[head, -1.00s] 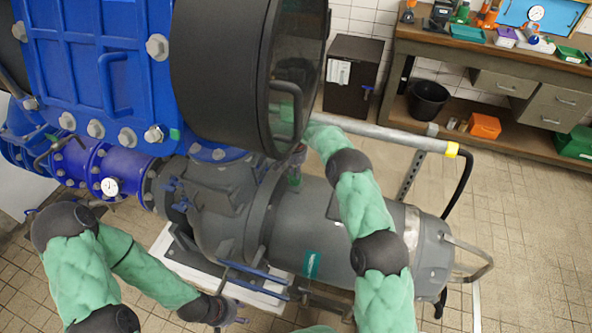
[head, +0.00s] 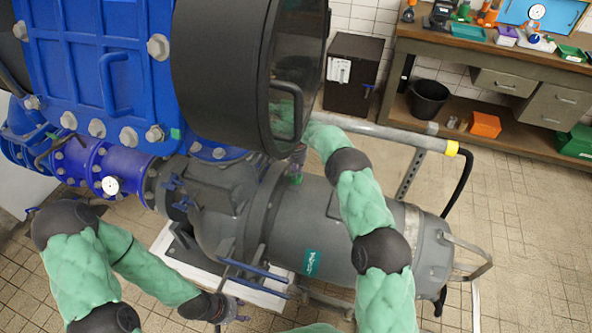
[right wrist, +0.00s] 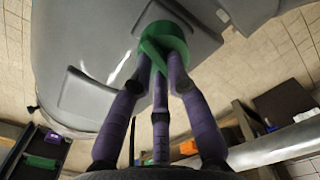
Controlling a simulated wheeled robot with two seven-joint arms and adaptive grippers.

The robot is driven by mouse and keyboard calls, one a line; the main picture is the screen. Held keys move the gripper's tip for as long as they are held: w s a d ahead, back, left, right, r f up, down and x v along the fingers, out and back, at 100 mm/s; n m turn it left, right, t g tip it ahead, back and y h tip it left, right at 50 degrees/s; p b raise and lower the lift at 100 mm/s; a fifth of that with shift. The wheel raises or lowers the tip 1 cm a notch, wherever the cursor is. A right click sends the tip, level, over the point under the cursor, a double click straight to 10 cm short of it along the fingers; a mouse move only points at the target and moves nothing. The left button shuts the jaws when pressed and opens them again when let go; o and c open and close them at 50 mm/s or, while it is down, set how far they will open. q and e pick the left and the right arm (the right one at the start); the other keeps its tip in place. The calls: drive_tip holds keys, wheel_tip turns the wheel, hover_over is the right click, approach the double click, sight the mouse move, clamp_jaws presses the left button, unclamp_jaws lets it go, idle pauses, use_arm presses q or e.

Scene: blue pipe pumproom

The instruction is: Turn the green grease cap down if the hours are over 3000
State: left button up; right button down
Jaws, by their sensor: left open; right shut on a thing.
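The green grease cap (head: 296,181) stands on top of the grey motor housing (head: 325,225). In the right wrist view the cap (right wrist: 163,38) is a green round piece, partly covered by fingers. My right gripper (right wrist: 160,68) has its purple fingers closed in around the cap, and in the head view the gripper (head: 297,158) is above it, partly behind the black drum. My left gripper (head: 236,311) is open and empty, low beside the pump's pale base. No hours reading is legible in either view.
A large black glass-fronted drum (head: 222,75) stands close to my right gripper. Blue pipework (head: 95,165) with a small round gauge (head: 111,186) is at left. A grey rail (head: 385,136) crosses behind my right arm. A workbench (head: 480,60) stands at the back right. Tiled floor at right is clear.

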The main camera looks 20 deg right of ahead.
drive_tip(key=c, duration=1.2)
unclamp_jaws()
drive_tip(key=shift+r, duration=0.1)
wheel_tip(320, 180, up, 12)
drive_tip(key=shift+f, duration=0.2)
